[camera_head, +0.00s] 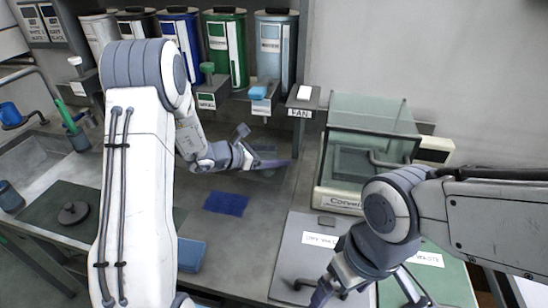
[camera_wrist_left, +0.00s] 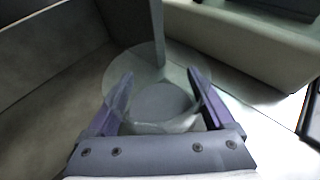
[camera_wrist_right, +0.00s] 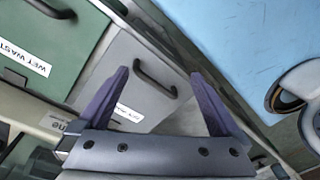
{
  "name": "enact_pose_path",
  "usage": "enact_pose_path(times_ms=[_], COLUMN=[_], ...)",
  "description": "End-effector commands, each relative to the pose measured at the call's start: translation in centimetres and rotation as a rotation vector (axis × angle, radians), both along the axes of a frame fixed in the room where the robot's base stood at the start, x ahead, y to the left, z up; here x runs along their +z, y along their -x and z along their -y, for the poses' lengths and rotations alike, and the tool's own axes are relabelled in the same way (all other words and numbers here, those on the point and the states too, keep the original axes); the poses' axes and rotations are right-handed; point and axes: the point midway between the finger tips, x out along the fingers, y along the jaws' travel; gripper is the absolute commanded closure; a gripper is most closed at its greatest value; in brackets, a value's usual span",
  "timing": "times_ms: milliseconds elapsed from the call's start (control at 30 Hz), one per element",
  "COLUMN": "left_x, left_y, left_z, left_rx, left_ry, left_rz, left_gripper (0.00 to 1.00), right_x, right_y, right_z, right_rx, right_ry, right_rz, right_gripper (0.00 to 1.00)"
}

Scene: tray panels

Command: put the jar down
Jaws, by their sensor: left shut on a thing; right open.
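A clear, see-through jar (camera_wrist_left: 162,98) with a round rim sits between the purple fingers of my left gripper (camera_wrist_left: 160,74) in the left wrist view. The fingers are shut on it. In the head view my left gripper (camera_head: 268,160) is over the grey counter, in front of the dispensers and left of the glass-fronted box; the jar is hard to make out there. Whether its base touches the counter cannot be told. My right gripper (camera_head: 364,290) is open and empty over the front panels; its spread fingers show in the right wrist view (camera_wrist_right: 158,74).
A dark blue cloth (camera_head: 226,203) lies on the counter (camera_head: 262,232), with bare surface around it. Several coloured dispensers (camera_head: 227,50) stand along the back. A FAN switch box (camera_head: 301,98) and a glass-fronted box (camera_head: 368,140) stand to the right. A grey panel (camera_head: 290,255) has a handle.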

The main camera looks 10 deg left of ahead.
Motion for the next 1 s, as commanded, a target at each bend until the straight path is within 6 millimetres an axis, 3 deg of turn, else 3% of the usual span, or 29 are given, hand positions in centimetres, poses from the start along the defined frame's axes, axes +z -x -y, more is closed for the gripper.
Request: enact_pose_path(times_ms=[233, 267, 633, 1000], left_x=[-0.4, -0.3, 0.4, 2.9], left_y=[0.0, 0.0, 0.0, 4.9], left_z=[0.0, 0.0, 0.0, -5.0], left_rx=[0.000, 0.000, 0.000, 0.006], left_ry=[0.001, 0.000, 0.000, -0.001], left_rz=[0.002, 0.000, 0.000, 0.001], left_gripper=[1.00, 0.02, 0.00, 0.00], right_x=[-0.5, -0.4, 0.4, -0.5], right_y=[0.0, 0.0, 0.0, 0.0], right_z=[0.0, 0.0, 0.0, 0.0], right_rx=[0.000, 0.000, 0.000, 0.000], right_ry=[-0.001, -0.001, -0.001, 0.000], right_rz=[0.001, 0.001, 0.001, 0.000], right_gripper=[0.00, 0.00, 0.00, 0.00])
